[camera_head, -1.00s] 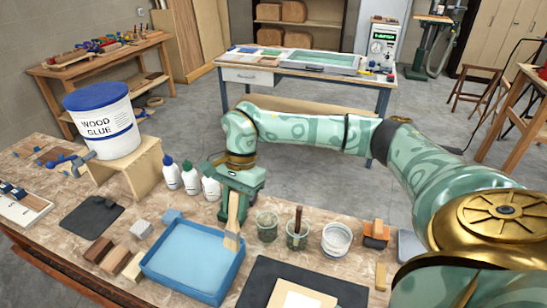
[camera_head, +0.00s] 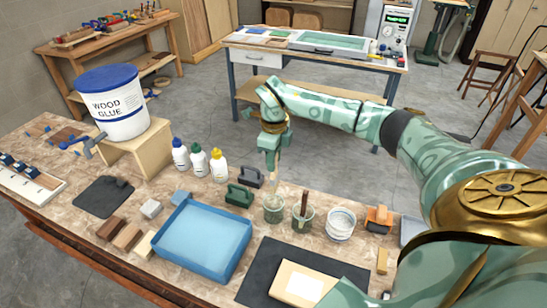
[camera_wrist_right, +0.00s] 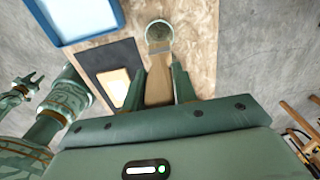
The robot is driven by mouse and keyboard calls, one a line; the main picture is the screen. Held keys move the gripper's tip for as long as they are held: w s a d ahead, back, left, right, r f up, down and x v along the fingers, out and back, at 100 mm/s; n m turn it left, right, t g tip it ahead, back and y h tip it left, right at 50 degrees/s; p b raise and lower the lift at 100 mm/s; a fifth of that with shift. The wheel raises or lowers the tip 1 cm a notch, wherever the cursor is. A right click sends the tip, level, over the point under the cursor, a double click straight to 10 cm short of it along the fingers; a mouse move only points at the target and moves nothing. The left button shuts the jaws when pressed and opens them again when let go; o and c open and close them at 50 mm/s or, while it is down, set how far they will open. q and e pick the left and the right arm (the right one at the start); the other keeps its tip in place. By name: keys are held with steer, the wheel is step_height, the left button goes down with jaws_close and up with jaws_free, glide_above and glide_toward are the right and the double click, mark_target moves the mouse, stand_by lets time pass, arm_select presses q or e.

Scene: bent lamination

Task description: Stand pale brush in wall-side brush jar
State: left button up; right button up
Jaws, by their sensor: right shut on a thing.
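My right gripper (camera_head: 270,158) is shut on the pale brush (camera_wrist_right: 158,88), above the left of two greenish glass jars (camera_head: 273,210). The brush points down and its lower end lines up with that jar's mouth. In the right wrist view the jar (camera_wrist_right: 158,28) lies just beyond the brush's far end. I cannot tell whether the end is inside or just above the rim. The other jar (camera_head: 301,222) stands close on the right and holds a dark brush (camera_head: 304,202). My left gripper (camera_wrist_right: 27,85) shows at the left of the wrist view, open and empty.
A white tub (camera_head: 341,224) and an orange-topped block (camera_head: 379,217) stand right of the jars. A green tool (camera_head: 239,195), a black tool (camera_head: 250,177) and glue bottles (camera_head: 199,160) stand left. A blue tray (camera_head: 203,240) and a black mat (camera_head: 256,278) lie in front.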

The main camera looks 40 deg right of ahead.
mark_target(274, 183)
step_height(274, 183, down, 4)
steer(key=b, duration=0.4)
steer(key=shift+f, duration=0.15)
steer(key=shift+f+b, duration=1.15)
steer(key=shift+f, duration=1.9)
steer(key=o, duration=1)
steer(key=shift+o, duration=0.2)
step_height(274, 183, up, 16)
steer(key=p, duration=0.3)
steer(key=shift+r, duration=0.15)
steer(key=shift+r, duration=0.1)
